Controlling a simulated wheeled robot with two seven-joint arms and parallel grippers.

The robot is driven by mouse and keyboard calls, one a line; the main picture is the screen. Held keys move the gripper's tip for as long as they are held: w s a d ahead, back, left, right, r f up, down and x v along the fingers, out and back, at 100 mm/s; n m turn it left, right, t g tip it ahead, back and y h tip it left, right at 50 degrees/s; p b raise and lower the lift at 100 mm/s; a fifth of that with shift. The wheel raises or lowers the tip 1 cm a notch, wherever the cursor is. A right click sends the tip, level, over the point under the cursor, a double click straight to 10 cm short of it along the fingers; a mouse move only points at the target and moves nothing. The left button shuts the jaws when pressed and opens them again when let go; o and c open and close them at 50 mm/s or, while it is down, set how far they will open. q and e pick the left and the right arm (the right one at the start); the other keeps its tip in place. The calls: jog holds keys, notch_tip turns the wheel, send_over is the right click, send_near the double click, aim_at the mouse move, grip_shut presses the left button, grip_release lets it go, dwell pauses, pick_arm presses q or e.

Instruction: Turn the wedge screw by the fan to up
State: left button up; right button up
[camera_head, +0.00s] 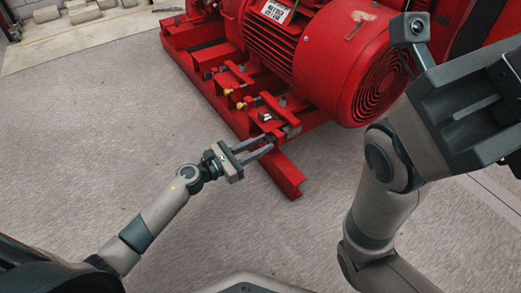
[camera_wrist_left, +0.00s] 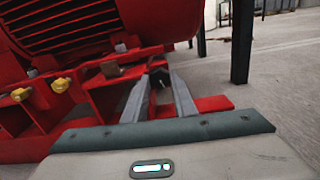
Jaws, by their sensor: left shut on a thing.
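The red pumpset has a red motor (camera_head: 342,62) with a round fan grille (camera_head: 380,85) at its right end. Below the fan end, a small dark wedge screw (camera_wrist_left: 158,76) sits at the red base frame; it shows between my finger tips in the left wrist view. My left gripper (camera_head: 268,144) reaches in from the left, its two grey fingers closed in on the screw. The finger tips (camera_wrist_left: 159,72) hide part of it, and its exact turn is hard to make out. My right gripper (camera_head: 455,110) is raised at the right, clear of the pumpset; its fingers are not clear.
Yellow-tipped screws (camera_head: 240,105) stand along the base frame, also in the left wrist view (camera_wrist_left: 60,84). The red base rail (camera_head: 284,175) sticks out beyond the gripper. Grey floor (camera_head: 90,130) is open at the left. Pale blocks (camera_head: 85,14) lie at the back left.

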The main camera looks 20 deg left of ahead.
pick_arm(q)
jog(key=m+b, duration=0.1)
jog(key=m, duration=0.2)
jog(key=shift+f+b, duration=0.1)
jog(key=shift+b, duration=0.3)
jog(key=o, duration=1)
jog(key=shift+o, duration=0.2)
